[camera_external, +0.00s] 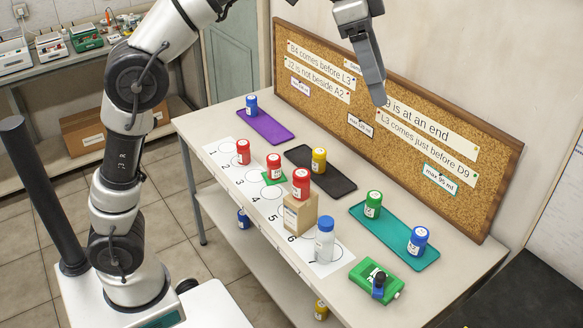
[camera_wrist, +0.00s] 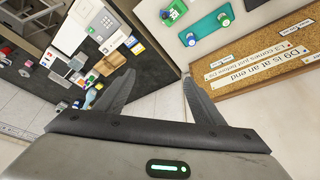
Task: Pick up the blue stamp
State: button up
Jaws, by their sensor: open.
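A small dark blue stamp (camera_external: 378,285) stands upright on a green pad or case (camera_external: 362,276) near the front right of the bench. In the wrist view the green case (camera_wrist: 174,12) shows at the top edge, with the dark stamp (camera_wrist: 164,15) on its left part. My gripper (camera_external: 380,100) is high above the bench, in front of the cork board, well apart from the stamp. In the wrist view my gripper (camera_wrist: 157,80) has its two fingers spread wide with nothing between them.
A cork board (camera_external: 345,125) with notes stands along the back. Capped bottles stand on purple (camera_external: 270,128), black (camera_external: 335,183) and teal (camera_external: 405,252) mats and a numbered strip (camera_external: 225,159). A clear bottle (camera_external: 325,243) stands left of the green case; a red-capped bottle (camera_external: 301,181) tops a wooden block (camera_external: 300,215).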

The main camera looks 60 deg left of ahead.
jog(key=f, duration=0.1)
send_near(376, 283)
jog(key=shift+b+x, duration=1)
jog(key=shift+x, duration=3.75)
jog(key=shift+a, duration=0.15)
jog(key=c, duration=1.2)
notch_tip(376, 283, up, 9)
jog(key=shift+f+p, duration=0.1)
jog(key=shift+p, duration=0.7)
jog(key=shift+w+a+b, duration=0.15)
jog(key=shift+w+b, duration=0.05)
jog(key=shift+b, duration=0.3)
jog(key=a+f+b, duration=0.1)
jog(key=w+f+b, duration=0.1)
jog(key=b, duration=0.1)
jog(key=w+a+f+b, duration=0.1)
jog(key=f+b, duration=0.1)
jog(key=shift+w+a+f, duration=0.1)
jog(key=shift+w+a, duration=0.1)
jog(key=shift+a, duration=0.2)
jog(key=shift+f+b, duration=0.35)
jog(key=shift+f, duration=1.8)
